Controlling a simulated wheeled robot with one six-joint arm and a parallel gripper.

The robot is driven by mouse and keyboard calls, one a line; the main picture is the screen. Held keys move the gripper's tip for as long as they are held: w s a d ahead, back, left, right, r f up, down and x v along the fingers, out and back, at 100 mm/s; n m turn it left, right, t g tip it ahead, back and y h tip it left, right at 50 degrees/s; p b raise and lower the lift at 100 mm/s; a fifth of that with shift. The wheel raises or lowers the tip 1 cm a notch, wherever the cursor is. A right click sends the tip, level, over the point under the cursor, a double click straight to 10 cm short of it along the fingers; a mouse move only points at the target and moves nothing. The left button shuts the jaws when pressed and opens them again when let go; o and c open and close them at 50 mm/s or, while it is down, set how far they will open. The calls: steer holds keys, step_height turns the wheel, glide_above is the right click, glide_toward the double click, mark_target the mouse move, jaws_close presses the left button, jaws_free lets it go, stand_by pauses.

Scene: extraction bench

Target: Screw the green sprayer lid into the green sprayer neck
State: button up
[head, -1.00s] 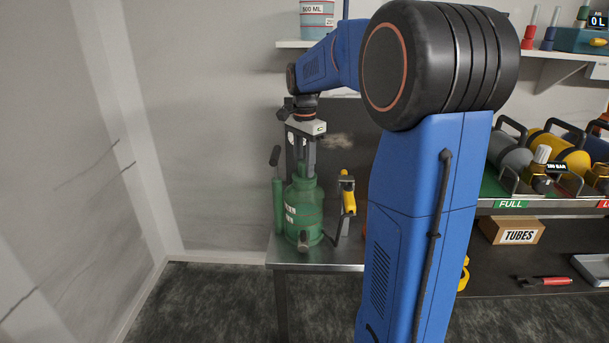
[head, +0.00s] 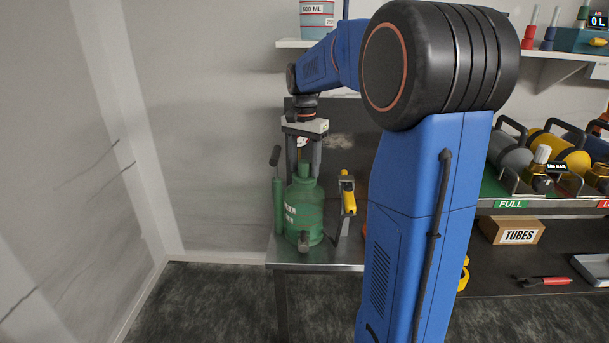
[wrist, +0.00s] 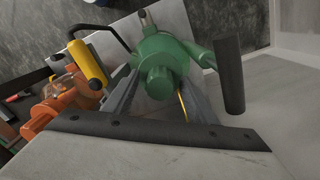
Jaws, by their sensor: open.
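The green sprayer (head: 303,215) stands upright on the left end of the metal bench; the wrist view shows it from above (wrist: 165,52). Its narrow neck (head: 303,170) points up, and a round green top (wrist: 158,82) shows at its centre in the wrist view. I cannot clearly tell the green lid from the neck there. My gripper (head: 303,176) points down above the sprayer. Its fingers are open, one on each side of the neck, with visible gaps; they hold nothing.
A green pump tube with a dark handle (head: 275,157) stands left of the sprayer; the handle looms beside my gripper (wrist: 228,75). A yellow-handled tool (head: 348,195) stands close right. An orange object (wrist: 65,105) lies beyond it. The wall at left is bare.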

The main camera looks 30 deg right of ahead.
steer(key=n, duration=0.7)
steer(key=shift+n, duration=0.4)
steer(key=n, duration=0.6)
steer(key=shift+n, duration=0.3)
steer(key=n, duration=0.4)
steer(key=shift+n, duration=0.4)
steer(key=n, duration=0.4)
steer(key=shift+n, duration=0.3)
